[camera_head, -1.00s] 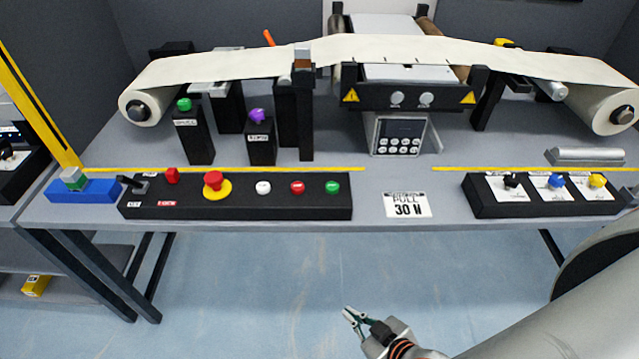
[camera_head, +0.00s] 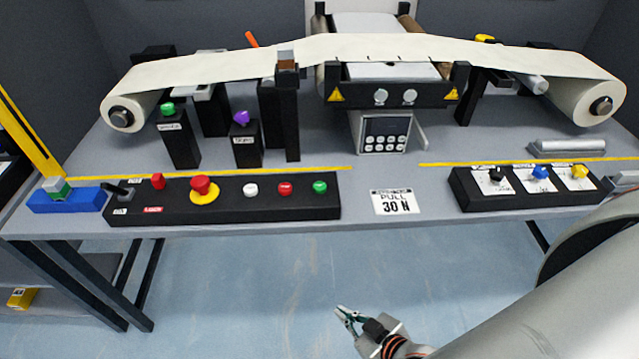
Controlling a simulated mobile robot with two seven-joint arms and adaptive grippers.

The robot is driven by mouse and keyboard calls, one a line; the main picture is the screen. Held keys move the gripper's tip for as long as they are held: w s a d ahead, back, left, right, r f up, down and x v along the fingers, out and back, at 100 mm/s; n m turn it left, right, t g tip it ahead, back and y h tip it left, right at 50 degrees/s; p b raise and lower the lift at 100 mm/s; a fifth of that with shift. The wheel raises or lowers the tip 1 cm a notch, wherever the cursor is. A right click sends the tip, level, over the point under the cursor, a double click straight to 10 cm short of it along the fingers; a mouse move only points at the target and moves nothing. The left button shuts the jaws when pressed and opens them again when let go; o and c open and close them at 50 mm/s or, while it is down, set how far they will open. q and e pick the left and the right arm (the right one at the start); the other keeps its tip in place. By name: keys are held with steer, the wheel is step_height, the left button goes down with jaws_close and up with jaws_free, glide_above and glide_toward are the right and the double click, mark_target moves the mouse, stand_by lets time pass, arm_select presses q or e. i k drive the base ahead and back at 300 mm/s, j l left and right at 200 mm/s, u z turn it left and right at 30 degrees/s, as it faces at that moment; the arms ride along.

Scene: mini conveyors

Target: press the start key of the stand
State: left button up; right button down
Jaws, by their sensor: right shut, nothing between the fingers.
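The stand's black control box (camera_head: 130,204) lies along the front left of the table. On it sit a green button (camera_head: 320,187) at the right end, a red button (camera_head: 285,188), a white button (camera_head: 250,189), and a red mushroom knob on a yellow ring (camera_head: 204,190). A small red switch (camera_head: 157,181) and a black lever (camera_head: 120,190) are at its left. I cannot read the button labels. My right gripper (camera_head: 342,314) is shut and empty, in front of and below the table edge, apart from the box. My left gripper is not in view.
A second black box (camera_head: 468,197) with black, blue and yellow knobs is at the right. A "30 N" card (camera_head: 396,202) lies between the boxes. Posts with a green button (camera_head: 167,109) and a purple knob (camera_head: 241,117) stand behind. A pale web (camera_head: 220,67) spans the rollers.

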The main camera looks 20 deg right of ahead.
mark_target(320, 186)
steer(key=i+j+z, duration=0.2)
steer(key=j, duration=0.15)
steer(key=i+j+z, duration=0.2)
steer(key=j, duration=0.2)
steer(key=j+z, duration=0.25)
steer(key=j, duration=0.15)
steer(key=i+j+z, duration=0.2)
steer(key=j, duration=0.25)
steer(key=k, duration=0.05)
